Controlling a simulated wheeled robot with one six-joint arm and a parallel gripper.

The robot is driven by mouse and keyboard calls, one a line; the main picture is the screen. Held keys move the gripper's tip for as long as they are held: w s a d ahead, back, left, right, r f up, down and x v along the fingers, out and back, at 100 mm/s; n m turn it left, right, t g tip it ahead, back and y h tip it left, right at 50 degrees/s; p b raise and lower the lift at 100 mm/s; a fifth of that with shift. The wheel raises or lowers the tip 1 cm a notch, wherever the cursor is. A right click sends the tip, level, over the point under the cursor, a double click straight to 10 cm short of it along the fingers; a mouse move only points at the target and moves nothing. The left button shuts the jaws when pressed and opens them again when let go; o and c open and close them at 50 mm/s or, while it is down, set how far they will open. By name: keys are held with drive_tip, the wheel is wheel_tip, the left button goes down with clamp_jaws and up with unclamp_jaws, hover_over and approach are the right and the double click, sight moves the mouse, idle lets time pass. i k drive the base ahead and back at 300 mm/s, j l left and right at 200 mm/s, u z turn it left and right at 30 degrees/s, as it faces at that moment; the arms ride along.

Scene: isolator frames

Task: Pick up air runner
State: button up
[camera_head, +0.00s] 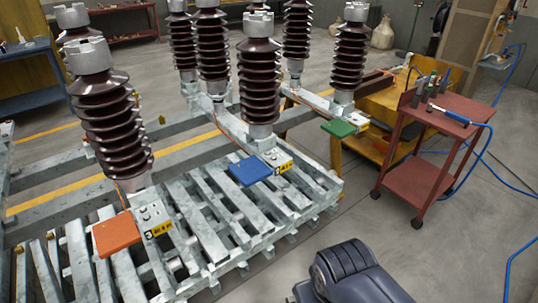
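My gripper does not show. A dark rounded part at the bottom centre seems to be my own arm, well to the left of the cart and nearer to the camera.
Several small upright items (425,88) stand at the back left of the cart top. The blue hose (487,150) hangs down its right side. Isolator frames with tall brown insulators (260,85) fill the left and centre. Grey floor (400,235) is clear before the cart.

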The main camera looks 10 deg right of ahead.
sight(449, 113)
drive_tip(key=z, duration=1.45)
